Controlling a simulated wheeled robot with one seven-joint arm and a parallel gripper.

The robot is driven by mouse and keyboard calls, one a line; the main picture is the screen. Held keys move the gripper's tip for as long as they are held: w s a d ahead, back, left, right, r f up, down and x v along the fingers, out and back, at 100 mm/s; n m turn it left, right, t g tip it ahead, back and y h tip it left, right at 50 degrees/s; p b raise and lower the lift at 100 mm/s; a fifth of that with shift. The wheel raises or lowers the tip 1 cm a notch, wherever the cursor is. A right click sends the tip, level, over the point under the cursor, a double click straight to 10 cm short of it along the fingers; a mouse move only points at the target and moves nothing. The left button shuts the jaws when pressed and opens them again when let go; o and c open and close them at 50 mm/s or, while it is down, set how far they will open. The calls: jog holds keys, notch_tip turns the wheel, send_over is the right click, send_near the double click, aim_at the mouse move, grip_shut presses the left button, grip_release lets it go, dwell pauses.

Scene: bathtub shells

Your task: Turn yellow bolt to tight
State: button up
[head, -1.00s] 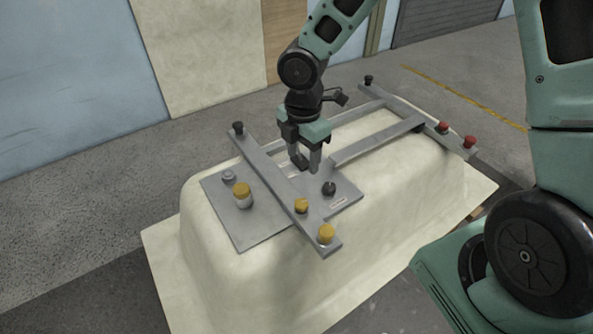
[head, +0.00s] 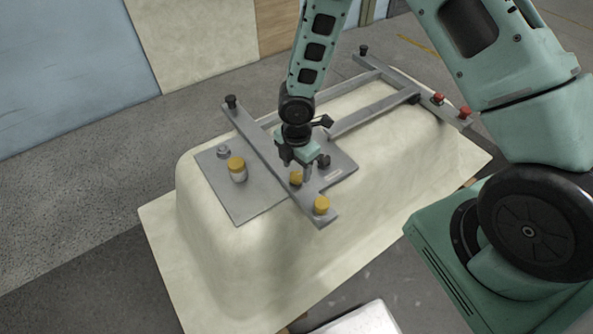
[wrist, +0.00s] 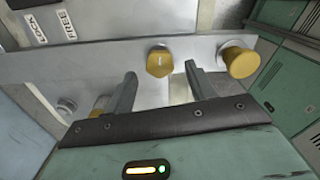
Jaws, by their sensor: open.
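The yellow bolt (wrist: 159,62), with a hexagonal head and a pale mark on it, stands on a grey metal bar (wrist: 110,62). In the head view this bolt (head: 296,177) is partly beside my fingers. My gripper (wrist: 160,73) is open, with one fingertip to each side of the bolt in the wrist picture. I cannot tell whether either finger touches it. In the head view my gripper (head: 296,168) points down over the bar. A round yellow knob (wrist: 240,62) stands right of the bolt, at the bar's near end in the head view (head: 321,205).
A yellow-topped post (head: 237,168) and a grey nut (head: 223,152) stand on the plate (head: 240,205). A black knob (head: 323,160) is close to my gripper. Red knobs (head: 437,98) sit farther right. The cream tub shell (head: 215,245) lies beneath. Labels "LOCK" and "FREE" (wrist: 68,20) show.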

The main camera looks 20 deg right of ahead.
aim_at(297, 178)
jog(key=shift+f, duration=1.2)
jog(key=c, duration=1)
jog(key=shift+o, duration=0.2)
